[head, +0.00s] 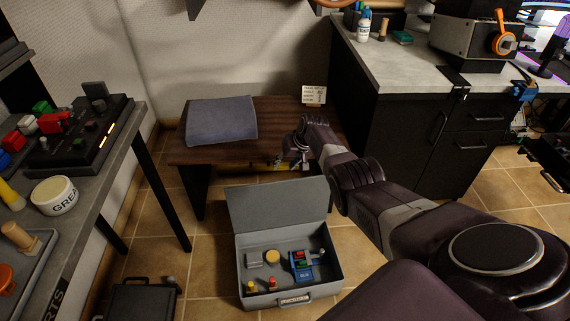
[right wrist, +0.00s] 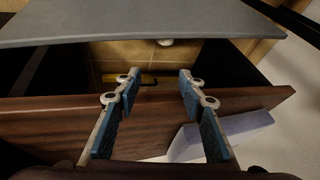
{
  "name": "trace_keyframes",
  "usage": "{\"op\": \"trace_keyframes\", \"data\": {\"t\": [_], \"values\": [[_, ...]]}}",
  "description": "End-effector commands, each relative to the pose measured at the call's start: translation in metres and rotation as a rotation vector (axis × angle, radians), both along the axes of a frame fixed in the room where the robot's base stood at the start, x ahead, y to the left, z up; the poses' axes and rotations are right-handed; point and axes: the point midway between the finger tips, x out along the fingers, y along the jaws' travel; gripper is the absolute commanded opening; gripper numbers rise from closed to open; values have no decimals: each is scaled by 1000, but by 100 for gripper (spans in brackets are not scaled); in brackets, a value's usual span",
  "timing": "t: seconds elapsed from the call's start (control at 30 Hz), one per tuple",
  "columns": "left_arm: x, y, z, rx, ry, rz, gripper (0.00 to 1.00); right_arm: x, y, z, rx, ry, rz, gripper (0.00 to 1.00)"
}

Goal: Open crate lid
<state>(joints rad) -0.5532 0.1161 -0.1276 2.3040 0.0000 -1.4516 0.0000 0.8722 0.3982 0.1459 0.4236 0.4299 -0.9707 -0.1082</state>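The grey crate (head: 338,278) stands on the tiled floor in front of a low wooden bench. Its lid (head: 277,203) is raised, standing up at the crate's back edge, so the inside shows. Small yellow, red and blue items lie in it. My right gripper (head: 297,152) is above and behind the lid's top edge, close to the bench front. In the right wrist view its two fingers (right wrist: 157,82) are spread with nothing between them. A grey panel, seemingly the lid (right wrist: 140,25), crosses the top of that view, apart from the fingers. My left gripper is out of view.
A workbench (head: 110,140) stands at left, with a dark case (head: 140,302) on the floor below. A cabinet (head: 400,130) stands at right.

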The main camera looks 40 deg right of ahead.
Motion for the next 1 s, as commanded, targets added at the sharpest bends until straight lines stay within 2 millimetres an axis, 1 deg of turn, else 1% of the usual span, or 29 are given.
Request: {"op": "trace_keyframes", "data": {"t": [0.27,0.47,0.67,0.93,1.0], "values": [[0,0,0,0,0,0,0,-1,0,2,0,0,0,37],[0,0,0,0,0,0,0,-5,-3,12,-1,-3,-1,37],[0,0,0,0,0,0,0,-13,-2,26,-2,-1,0,37],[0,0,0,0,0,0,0,-28,-4,55,-3,-2,2,37],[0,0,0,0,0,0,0,-32,-5,65,-1,-3,-1,37]]}}
